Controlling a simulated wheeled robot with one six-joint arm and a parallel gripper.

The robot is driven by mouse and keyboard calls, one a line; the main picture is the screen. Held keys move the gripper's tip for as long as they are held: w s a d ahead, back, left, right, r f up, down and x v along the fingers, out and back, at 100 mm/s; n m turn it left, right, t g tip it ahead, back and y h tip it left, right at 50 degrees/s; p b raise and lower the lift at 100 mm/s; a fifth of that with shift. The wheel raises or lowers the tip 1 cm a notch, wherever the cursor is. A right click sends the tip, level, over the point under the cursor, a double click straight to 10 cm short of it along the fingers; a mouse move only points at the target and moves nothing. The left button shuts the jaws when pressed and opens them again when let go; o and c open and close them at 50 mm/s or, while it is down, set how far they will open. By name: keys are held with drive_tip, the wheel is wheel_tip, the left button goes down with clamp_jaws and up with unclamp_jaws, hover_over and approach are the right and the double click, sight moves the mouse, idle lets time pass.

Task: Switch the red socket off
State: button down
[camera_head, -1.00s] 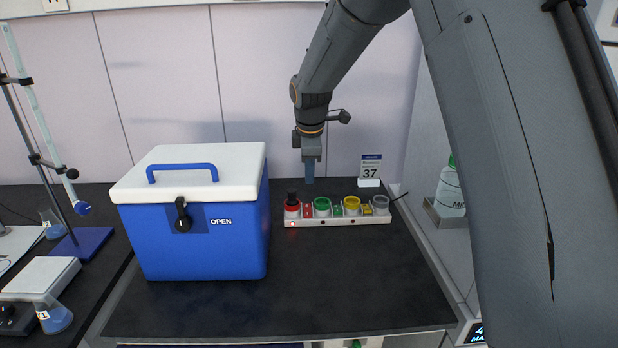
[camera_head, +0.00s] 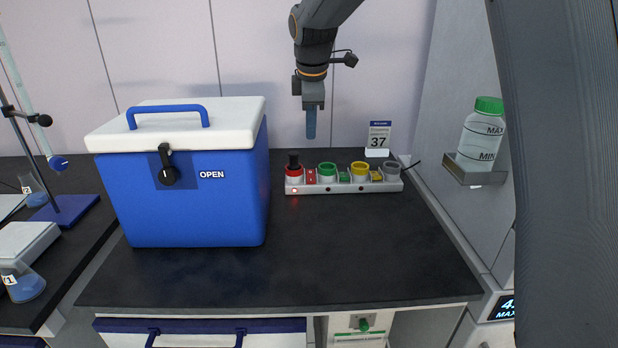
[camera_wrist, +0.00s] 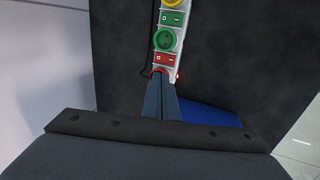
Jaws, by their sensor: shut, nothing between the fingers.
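A white power strip (camera_head: 344,187) lies at the back of the dark bench. At its left end is the red socket (camera_head: 294,172) with a black plug (camera_head: 293,160) in it. The red switch (camera_head: 311,177) is just right of it and also shows in the wrist view (camera_wrist: 163,58). A small red light (camera_head: 295,190) glows on the strip's front below the red socket. My gripper (camera_head: 311,137) is shut and empty, pointing down above the red switch area, apart from the strip in the head view. In the wrist view its fingertips (camera_wrist: 159,78) mostly cover the red socket.
Green (camera_head: 327,169), yellow (camera_head: 360,169) and grey sockets continue the strip rightward. A blue cooler (camera_head: 215,215) with a white lid stands to the left. A card marked 37 (camera_head: 379,136) stands behind the strip. A bottle (camera_head: 481,130) sits on a right wall shelf. The bench front is clear.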

sight(310, 172)
drive_tip(key=shift+b, duration=1.15)
drive_tip(key=p+x, duration=0.1)
drive_tip(key=x, duration=1.3)
